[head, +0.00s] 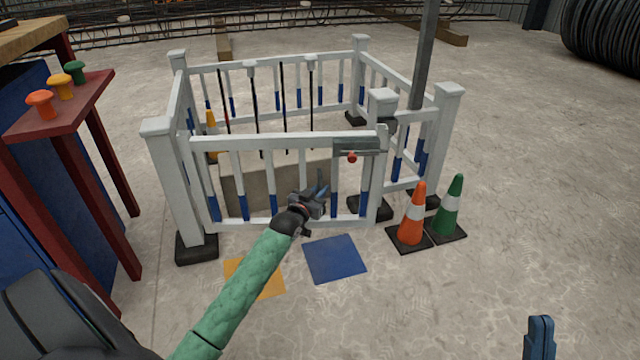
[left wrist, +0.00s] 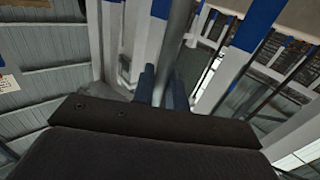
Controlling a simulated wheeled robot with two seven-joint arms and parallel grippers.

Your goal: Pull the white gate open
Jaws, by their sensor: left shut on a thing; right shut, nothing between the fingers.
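The white gate (head: 260,142) is the front panel of a small white fenced pen, with blue-ended bars and a grey latch plate with a red knob (head: 352,157) at its upper right. Its right end stands close to the right post (head: 383,105); I cannot tell how wide any gap is. My left gripper (head: 320,190) is shut on an upright bar of the gate, below the latch and left of it. In the left wrist view its fingers (left wrist: 165,88) close around a grey bar (left wrist: 177,45). My right gripper (head: 540,338) is shut and empty at the lower right, far from the gate.
An orange cone (head: 412,215) and a green cone (head: 449,207) stand right of the gate. A blue mat (head: 335,258) and a yellow mat (head: 255,280) lie in front. A red stand (head: 62,108) with coloured knobs is at left. Front right floor is clear.

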